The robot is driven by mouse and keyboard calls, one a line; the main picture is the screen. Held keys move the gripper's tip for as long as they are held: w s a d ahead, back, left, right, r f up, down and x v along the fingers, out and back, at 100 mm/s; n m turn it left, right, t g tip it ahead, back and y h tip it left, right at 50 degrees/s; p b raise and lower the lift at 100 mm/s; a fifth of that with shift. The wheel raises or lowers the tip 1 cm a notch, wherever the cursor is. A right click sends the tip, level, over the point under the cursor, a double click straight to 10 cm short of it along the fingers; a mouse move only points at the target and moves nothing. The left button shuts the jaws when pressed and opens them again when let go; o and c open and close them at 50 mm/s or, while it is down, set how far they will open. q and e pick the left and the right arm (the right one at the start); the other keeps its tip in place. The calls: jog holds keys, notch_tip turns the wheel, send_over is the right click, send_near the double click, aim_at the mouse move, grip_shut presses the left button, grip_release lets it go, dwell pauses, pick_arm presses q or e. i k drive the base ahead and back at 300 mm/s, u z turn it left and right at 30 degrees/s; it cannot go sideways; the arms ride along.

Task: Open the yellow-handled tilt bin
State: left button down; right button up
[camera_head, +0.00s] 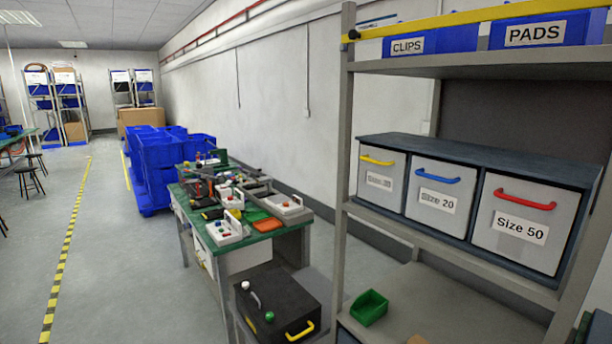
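The yellow-handled tilt bin (363,195) is the leftmost of three grey-white bins in a dark cabinet (480,158) on the middle shelf of the rack at right. Its yellow handle (377,160) runs across the top of its front, above a white label too blurred to read surely. The bin front looks upright and flush with its neighbours, so it appears closed. Beside it are the blue-handled bin (434,217), labelled Size 20, and the red-handled bin (515,245), labelled Size 50. Neither of my grippers is in view.
A grey rack post (344,130) stands just left of the cabinet. Blue CLIPS (455,40) and PADS boxes (575,30) sit above, behind a yellow bar. A green scoop bin (369,308) is below. A cluttered green workbench (265,237) and a black yellow-handled box (280,300) stand left.

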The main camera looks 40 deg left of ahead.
aim_at(393, 201)
jog(key=z, duration=1.2)
jog(key=k, duration=0.9)
jog(key=u, duration=0.8)
jog(key=i, duration=0.5)
jog(key=u, duration=0.05)
